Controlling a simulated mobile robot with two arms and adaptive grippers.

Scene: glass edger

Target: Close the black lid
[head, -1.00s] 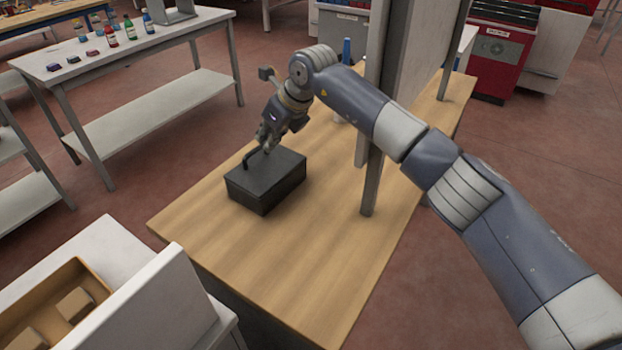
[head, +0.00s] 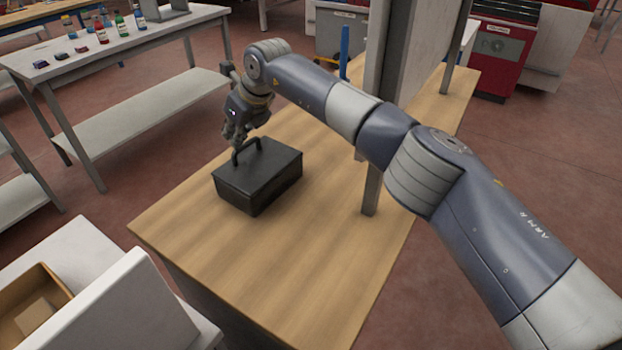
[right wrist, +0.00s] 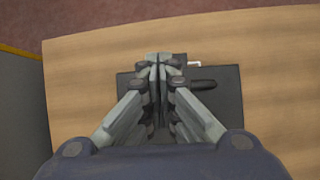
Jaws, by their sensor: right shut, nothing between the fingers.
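A black box (head: 256,191) stands on the wooden table. Its black lid (head: 275,160) lies flat on top, with no gap that I can make out. A black handle (head: 246,148) stands up at the lid's left part. My right gripper (head: 237,143) is shut and empty, just above the lid by the handle; I cannot tell whether it touches. In the right wrist view the shut fingers (right wrist: 158,62) hide the middle of the lid (right wrist: 226,105), and part of the handle (right wrist: 203,83) shows to their right. My left gripper is not in view.
The wooden tabletop (head: 290,255) is clear in front of the box. A grey post (head: 372,180) and upright panel stand to the right, near my right arm. A white bench with bottles (head: 120,25) is at the back left. A tan tray (head: 55,288) is at the lower left.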

